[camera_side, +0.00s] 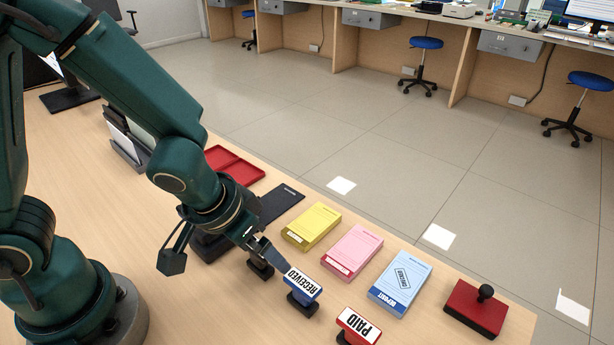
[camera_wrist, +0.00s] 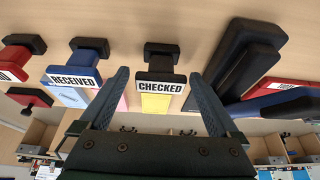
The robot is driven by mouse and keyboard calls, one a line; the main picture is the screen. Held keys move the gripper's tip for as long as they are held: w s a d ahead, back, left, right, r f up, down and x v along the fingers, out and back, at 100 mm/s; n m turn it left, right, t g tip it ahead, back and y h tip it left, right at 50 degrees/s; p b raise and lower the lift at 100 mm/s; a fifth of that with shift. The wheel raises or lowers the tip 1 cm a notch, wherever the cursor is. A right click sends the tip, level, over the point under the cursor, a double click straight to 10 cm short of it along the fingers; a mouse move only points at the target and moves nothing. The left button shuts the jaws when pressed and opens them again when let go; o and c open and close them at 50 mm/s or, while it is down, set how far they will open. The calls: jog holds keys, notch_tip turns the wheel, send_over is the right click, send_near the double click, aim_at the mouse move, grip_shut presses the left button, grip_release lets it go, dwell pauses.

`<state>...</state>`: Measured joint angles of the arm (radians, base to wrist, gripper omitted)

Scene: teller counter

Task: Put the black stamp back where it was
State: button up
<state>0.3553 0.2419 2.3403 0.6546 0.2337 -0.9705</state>
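The black stamp, labelled CHECKED in the wrist view (camera_wrist: 160,82), stands at the end of a row of stamps. It also shows in the side view (camera_side: 261,270), partly hidden under my gripper (camera_side: 262,248). In the wrist view my gripper (camera_wrist: 158,76) is open, with one finger on each side of the stamp and visible gaps between. A blue RECEIVED stamp (camera_side: 302,300) and a red PAID stamp (camera_side: 356,329) stand beside it.
Yellow (camera_side: 313,227) and pink (camera_side: 351,252) pads lie behind the stamps. A red block with a black knob (camera_side: 476,308) sits at the right. A black flat item (camera_side: 280,203) and a red tray (camera_side: 228,160) lie farther back.

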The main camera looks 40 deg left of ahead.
jog(key=shift+s+r, duration=0.1)
jog(key=shift+r, duration=0.5)
jog(key=v, duration=1.1)
jog(key=s+a+r+t, duration=0.1)
jog(key=s+a, duration=0.2)
jog(key=a, duration=0.2)
jog(key=shift+s+r, duration=0.3)
